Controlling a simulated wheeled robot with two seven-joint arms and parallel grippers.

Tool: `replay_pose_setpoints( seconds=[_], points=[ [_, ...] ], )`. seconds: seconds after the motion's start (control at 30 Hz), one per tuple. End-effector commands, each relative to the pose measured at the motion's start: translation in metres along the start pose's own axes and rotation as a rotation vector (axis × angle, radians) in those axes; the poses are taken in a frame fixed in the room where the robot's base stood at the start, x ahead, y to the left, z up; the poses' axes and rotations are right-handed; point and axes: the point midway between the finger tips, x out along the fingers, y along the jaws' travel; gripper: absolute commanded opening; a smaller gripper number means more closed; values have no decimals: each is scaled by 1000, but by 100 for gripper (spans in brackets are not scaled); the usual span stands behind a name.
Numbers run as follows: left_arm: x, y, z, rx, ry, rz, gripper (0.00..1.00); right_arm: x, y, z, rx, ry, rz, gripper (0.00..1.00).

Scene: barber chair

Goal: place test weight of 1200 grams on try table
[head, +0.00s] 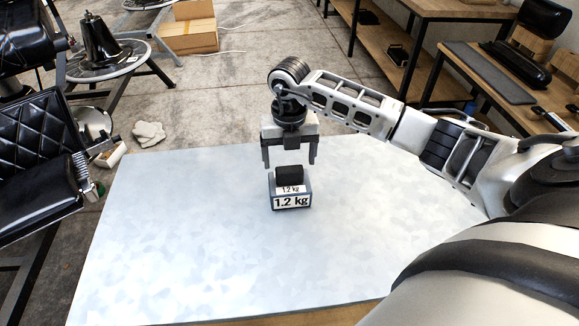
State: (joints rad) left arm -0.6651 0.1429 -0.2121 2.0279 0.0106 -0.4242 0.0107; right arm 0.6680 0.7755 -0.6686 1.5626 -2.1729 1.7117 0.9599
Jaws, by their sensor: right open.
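The test weight (291,202) is a small grey-blue block with a dark top handle and white labels reading "1.2 kg". It stands upright on a pale, mottled metal table top (190,240), near the middle. My right gripper (291,160) points down just above and behind the weight's handle in the picture. Its two fingers are apart with nothing held between them. Whether the fingertips touch the handle cannot be told, but they look clear of it. My left gripper is out of view.
A black quilted barber chair (40,150) stands at the left. Cardboard boxes (188,30) lie on the floor at the back. Wooden benches (450,10) with tools stand at the back right. The table top around the weight is bare.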

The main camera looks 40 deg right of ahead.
Motion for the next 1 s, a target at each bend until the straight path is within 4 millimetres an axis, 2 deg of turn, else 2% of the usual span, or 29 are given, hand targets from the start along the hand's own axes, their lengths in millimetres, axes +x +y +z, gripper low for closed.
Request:
replay_pose_setpoints(
  seconds=[0.03,0.2,0.4,0.57,1.0],
  points=[
    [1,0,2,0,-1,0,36,-12,0,1,-1,-7,1,82],
    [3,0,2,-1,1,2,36,-48,0,1,0,-6,1,82],
    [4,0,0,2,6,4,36,-73,0,0,0,-2,1,82],
    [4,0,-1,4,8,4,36,-79,0,0,0,0,-1,82],
    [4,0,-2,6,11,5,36,-79,0,0,1,0,-1,82]
  ],
)
